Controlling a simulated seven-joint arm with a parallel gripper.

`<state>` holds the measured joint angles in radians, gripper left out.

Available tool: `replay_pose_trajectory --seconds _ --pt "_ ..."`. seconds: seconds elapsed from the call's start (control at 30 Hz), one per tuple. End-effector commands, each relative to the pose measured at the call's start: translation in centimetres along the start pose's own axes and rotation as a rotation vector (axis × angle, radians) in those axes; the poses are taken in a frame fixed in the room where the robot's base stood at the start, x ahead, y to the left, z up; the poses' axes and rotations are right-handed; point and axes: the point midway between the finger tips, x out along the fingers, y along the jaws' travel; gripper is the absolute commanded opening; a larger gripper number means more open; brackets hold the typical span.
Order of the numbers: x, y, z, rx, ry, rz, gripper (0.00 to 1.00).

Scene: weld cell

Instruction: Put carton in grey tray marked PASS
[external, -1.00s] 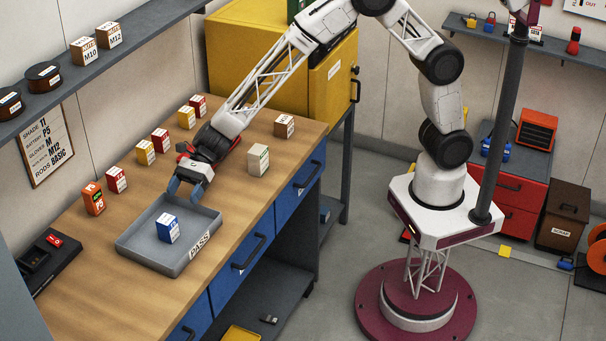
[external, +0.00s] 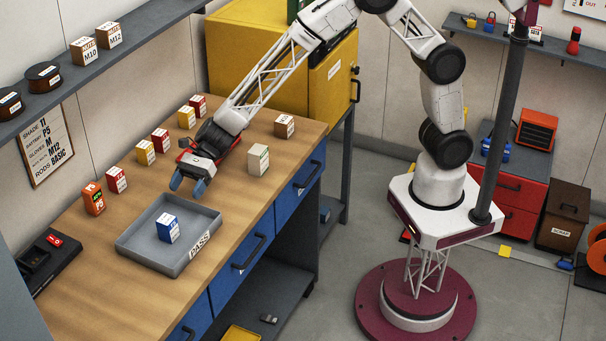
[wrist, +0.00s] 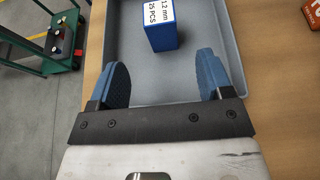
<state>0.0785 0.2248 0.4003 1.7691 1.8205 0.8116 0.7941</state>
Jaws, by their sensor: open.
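The grey tray (external: 140,251) marked PASS lies on the wooden bench, its label on the right-hand side. A blue and white carton (external: 168,230) stands upright inside it, touching neither finger. In the wrist view the carton (wrist: 160,25) shows lettering reading 1.2 mm and 25 PCS, and the tray (wrist: 235,60) spreads around it. My gripper (external: 188,186) is above the bench at the tray's far edge. In the wrist view its two blue fingers (wrist: 162,80) are wide apart with nothing between them, and the carton lies beyond the fingertips.
Red and yellow cartons (external: 146,152) line the wall side of the bench, with an orange one (external: 93,198) left of the tray. A pale carton (external: 258,160) and a brown-topped one (external: 284,126) stand right of my gripper. A black device (external: 45,262) sits at the front left.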

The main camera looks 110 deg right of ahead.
Motion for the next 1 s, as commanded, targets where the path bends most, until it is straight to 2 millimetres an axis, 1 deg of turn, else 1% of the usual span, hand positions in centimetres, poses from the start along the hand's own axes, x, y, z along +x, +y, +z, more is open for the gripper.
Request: replay_pose_trajectory --seconds 0.17,0.27,0.37,0.47,0.7,0.87,1.0 --pt "-0.5 0.5 0.4 -0.023 0.005 0.009 0.73" --pt "-1.3 1.4 1.1 -0.067 0.014 0.026 0.73" --pt "-2.5 3.0 1.9 -0.136 0.03 0.054 0.73" --pt "-4.3 5.0 2.9 -0.229 0.052 0.092 0.73" --pt "-9.6 10.9 4.9 -0.507 0.119 0.204 0.73" --pt "-13.4 14.8 5.5 -0.695 0.163 0.283 0.73" --pt "-16.9 18.1 5.7 -0.858 0.203 0.353 0.73"
